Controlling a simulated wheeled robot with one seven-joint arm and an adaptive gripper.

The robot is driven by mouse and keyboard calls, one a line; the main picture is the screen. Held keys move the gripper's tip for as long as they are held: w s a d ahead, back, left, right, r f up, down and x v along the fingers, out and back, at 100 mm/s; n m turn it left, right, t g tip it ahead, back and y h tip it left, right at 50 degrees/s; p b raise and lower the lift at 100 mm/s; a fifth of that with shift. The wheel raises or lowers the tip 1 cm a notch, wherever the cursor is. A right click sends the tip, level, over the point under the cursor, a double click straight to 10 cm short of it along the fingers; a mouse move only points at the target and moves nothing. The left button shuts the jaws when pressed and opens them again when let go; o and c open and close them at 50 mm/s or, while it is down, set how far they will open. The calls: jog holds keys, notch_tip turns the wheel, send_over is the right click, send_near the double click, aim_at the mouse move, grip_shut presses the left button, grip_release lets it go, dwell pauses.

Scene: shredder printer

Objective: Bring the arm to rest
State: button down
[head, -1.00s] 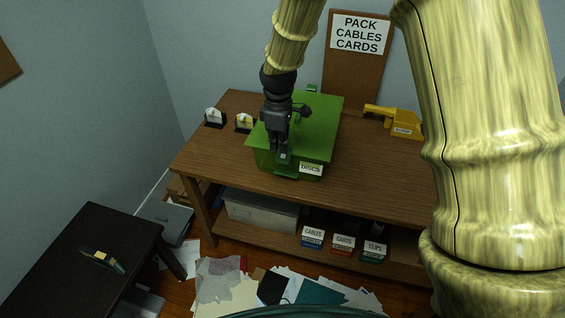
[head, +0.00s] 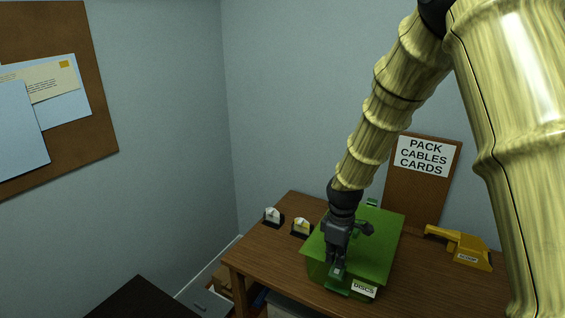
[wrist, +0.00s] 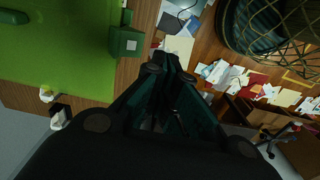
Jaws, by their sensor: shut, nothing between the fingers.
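My gripper (head: 338,270) is at the front edge of the green box in the head view, pointing down. In the wrist view its fingers (wrist: 172,62) are together, with nothing seen between them. The green box (head: 378,228) sits on the wooden table with its green lid down and a DISCS label (head: 364,289) on its front. In the wrist view the lid (wrist: 60,50) fills the left side, with a green latch (wrist: 126,42) beside the fingers. Whether the fingers touch the box is hard to tell. My arm reaches down from the upper right.
On the wooden table (head: 262,245), two small card holders (head: 272,216) stand left of the box and a yellow tool (head: 460,248) lies right. A sign board (head: 423,180) stands behind. A dark table (head: 140,298) is lower left. Papers (wrist: 222,75) litter the floor.

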jog(key=s+f+m, duration=0.3)
jog(key=s+f, duration=0.4)
jog(key=f, duration=0.3)
jog(key=s+f+m, duration=0.2)
jog(key=s+f, duration=0.5)
jog(key=f, duration=0.3)
jog(key=s+d+f+m, duration=0.1)
jog(key=s+f+m, duration=0.2)
jog(key=s, duration=0.9)
jog(key=s+d+f+m, duration=0.2)
jog(key=s+f, duration=0.5)
jog(key=s, duration=0.4)
jog(key=shift+s+f+m+b, duration=0.35)
jog(key=shift+s+f+m, duration=0.05)
jog(key=shift+m, duration=0.3)
